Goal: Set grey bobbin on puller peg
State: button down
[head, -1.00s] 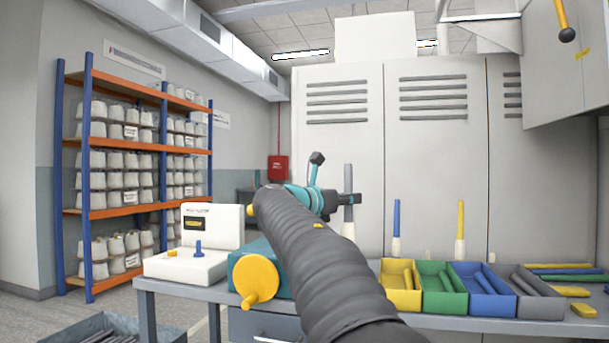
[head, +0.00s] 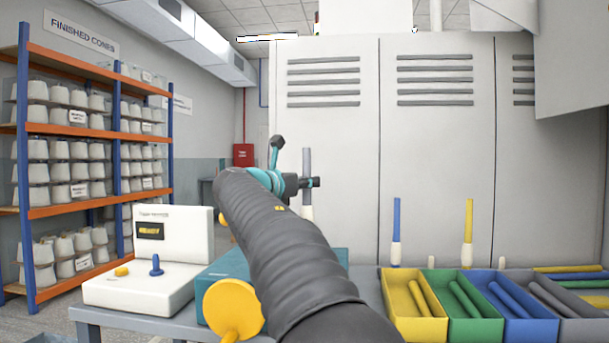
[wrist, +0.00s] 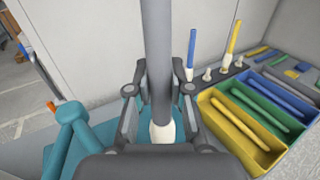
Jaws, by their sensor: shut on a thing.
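The grey bobbin (head: 306,165), a tall grey rod with a white lower end, stands upright in my gripper (head: 306,183). In the wrist view my gripper (wrist: 160,100) is shut around the grey bobbin (wrist: 158,45); its white end shows below the fingers, over a teal surface. A short blue peg (head: 156,266) stands upright on the base of a white machine (head: 130,290) at the left, apart from the bobbin. No label in view clearly names the puller peg. My arm hides what lies under the bobbin in the head view.
A blue bobbin (head: 397,225) and a yellow bobbin (head: 468,225) stand at the back, near short white stubs (head: 432,262). Yellow, green, blue and grey trays (head: 405,330) sit at the right. A teal block (head: 212,285) and yellow knob (head: 234,308) lie beside the white machine.

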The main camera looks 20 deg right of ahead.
aim_at(304, 201)
jog(key=shift+s+f+b, duration=0.1)
jog(key=shift+f+b, duration=1.2)
jog(key=shift+f, duration=0.4)
jog(key=shift+p, duration=0.6)
jog(key=shift+f+b, duration=0.4)
jog(key=shift+f, duration=0.2)
dwell(0.5)
jog(key=c, duration=1.3)
grip_release()
jog(key=shift+a, duration=0.1)
jog(key=shift+v, duration=5.4)
